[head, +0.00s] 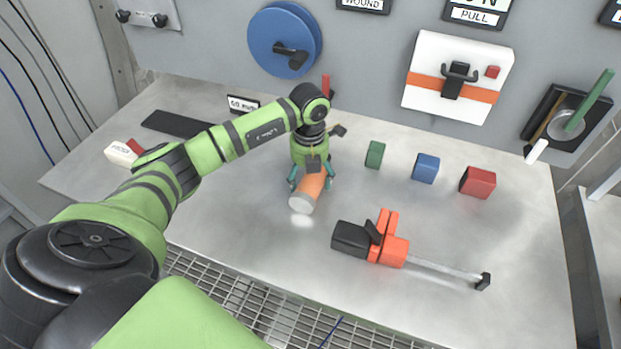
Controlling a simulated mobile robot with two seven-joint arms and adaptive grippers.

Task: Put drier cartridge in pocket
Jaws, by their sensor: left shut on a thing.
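The drier cartridge (302,203) is an orange cylinder with a pale end cap. It is in the middle of the steel bench, tilted, with its pale end toward me. My left gripper (312,182) is shut on the cartridge from above, its teal fingers on either side of the orange body. I cannot tell whether the cartridge touches the bench or is just above it. A black-framed holder (567,118) with a round grey recess is on the back wall at the right; I cannot tell if it is the pocket. My right gripper is not in view.
Green (375,154), blue (426,168) and red (478,182) blocks stand right of the gripper. An orange and black bar clamp (385,240) lies in front. A blue wheel (284,40) and white panel (458,75) are on the wall. The bench's front right is clear.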

